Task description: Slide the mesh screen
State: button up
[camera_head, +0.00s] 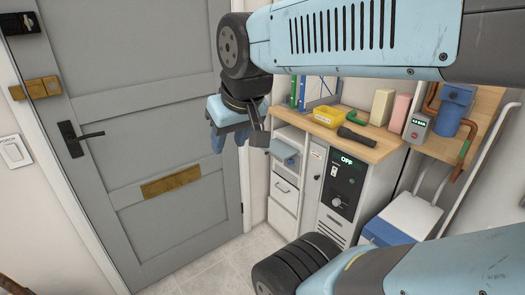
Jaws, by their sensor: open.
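I cannot make out a mesh screen in the head view. My gripper (238,138) hangs at the end of my pale blue arm, left of centre, in front of the grey door's right edge and beside the white cabinet. It is open, and I see nothing held between its fingers. My arm crosses the top of the picture and hides part of the wall behind it.
The grey door (155,133) is shut, with a black handle (82,137) and brass plate (171,182). A wooden counter (374,148) carries a yellow tray (327,117) and a black torch (355,137). A machine (343,190) reads "OFF". Some tiled floor is clear.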

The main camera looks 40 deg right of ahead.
aim_at(267, 153)
jog(key=z, duration=0.95)
jog(key=k, duration=0.6)
jog(key=z, duration=0.05)
jog(key=i, duration=0.6)
jog(key=u, duration=0.1)
